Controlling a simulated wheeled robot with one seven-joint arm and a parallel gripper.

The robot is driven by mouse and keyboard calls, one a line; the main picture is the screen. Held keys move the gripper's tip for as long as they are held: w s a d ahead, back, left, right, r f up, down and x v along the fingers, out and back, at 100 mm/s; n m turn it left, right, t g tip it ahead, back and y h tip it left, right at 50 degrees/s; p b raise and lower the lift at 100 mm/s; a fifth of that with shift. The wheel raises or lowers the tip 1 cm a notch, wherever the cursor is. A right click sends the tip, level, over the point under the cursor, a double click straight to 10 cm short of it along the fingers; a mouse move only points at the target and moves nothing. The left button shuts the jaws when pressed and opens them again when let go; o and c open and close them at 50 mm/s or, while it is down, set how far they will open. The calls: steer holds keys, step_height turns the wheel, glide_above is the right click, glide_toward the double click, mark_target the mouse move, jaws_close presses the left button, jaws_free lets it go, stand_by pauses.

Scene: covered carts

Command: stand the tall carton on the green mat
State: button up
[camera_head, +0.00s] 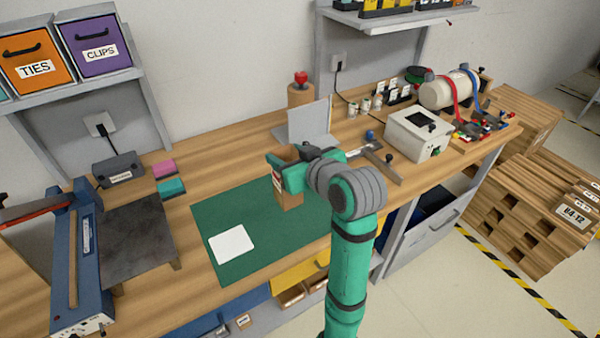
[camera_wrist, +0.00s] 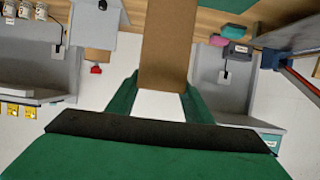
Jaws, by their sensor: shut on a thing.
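The tall carton (camera_head: 289,198) is brown with a red and white patch near its top, and it looks roughly upright over the right part of the green mat (camera_head: 262,265). My gripper (camera_head: 283,173) is shut on its upper part and hides some of it. In the wrist view the carton's brown face (camera_wrist: 168,45) lies between my green fingers (camera_wrist: 161,105). I cannot tell whether its base touches the mat.
A white card (camera_head: 231,244) lies on the mat's front left. A grey stand (camera_head: 305,122) and a brown cylinder with a red knob (camera_head: 300,95) are behind the carton. A clamp-like tool (camera_head: 379,160) lies to the right. The mat's left part is mostly clear.

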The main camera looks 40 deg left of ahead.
steer(key=w+f, duration=0.7)
steer(key=f, duration=0.3)
steer(key=shift+w+a, duration=0.2)
steer(key=shift+a, duration=0.25)
steer(key=shift+f, duration=0.1)
steer(key=o, duration=1.3)
